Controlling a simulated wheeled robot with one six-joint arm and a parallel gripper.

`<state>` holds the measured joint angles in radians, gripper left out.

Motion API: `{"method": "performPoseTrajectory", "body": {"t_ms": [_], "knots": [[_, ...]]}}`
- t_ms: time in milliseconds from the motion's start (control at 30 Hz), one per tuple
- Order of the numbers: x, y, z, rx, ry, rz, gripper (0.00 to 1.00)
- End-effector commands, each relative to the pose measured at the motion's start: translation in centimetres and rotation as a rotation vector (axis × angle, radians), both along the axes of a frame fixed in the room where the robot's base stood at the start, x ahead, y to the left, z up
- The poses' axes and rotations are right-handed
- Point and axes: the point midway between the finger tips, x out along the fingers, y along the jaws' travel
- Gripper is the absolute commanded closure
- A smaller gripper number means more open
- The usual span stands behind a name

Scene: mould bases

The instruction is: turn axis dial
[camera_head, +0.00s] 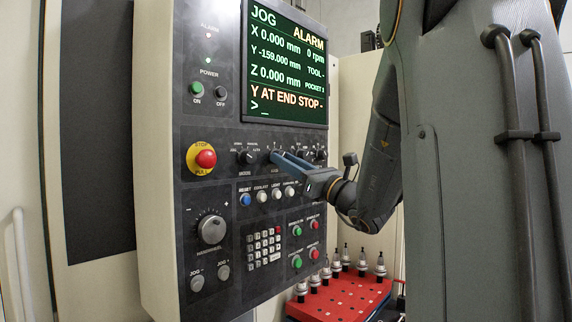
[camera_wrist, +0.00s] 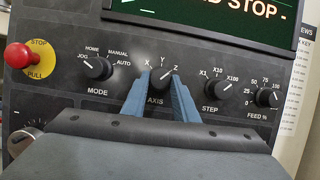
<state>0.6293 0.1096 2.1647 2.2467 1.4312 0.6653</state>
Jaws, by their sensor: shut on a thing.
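The axis dial (camera_wrist: 161,77) is a small black knob on the control panel. In the wrist view it sits between the letters X, Y and Z, and its white mark points up and right, toward Z. My gripper (camera_wrist: 161,82) has its two blue fingers on either side of the dial, shut on it. In the head view my gripper (camera_head: 277,157) reaches the panel from the right, and its fingers largely hide the dial. The screen (camera_head: 287,65) reads JOG, ALARM and "Y AT END STOP", with Y at -159.000 mm.
The mode dial (camera_wrist: 97,68) is left of the axis dial; the step dial (camera_wrist: 217,92) and feed dial (camera_wrist: 266,97) are right. A red stop button (camera_head: 206,158) protrudes at left. A row of buttons (camera_head: 262,197) lies below. A red tray (camera_head: 345,300) with tool holders stands lower right.

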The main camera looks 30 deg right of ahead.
Motion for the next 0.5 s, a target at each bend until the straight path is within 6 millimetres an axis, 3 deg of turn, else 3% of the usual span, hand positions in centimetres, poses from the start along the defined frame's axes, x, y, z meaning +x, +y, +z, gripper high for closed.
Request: {"method": "performPoseTrajectory", "body": {"t_ms": [500], "knots": [[0.28, -0.43, -0.38, -0.328, -0.121, -0.002, 0.96]]}}
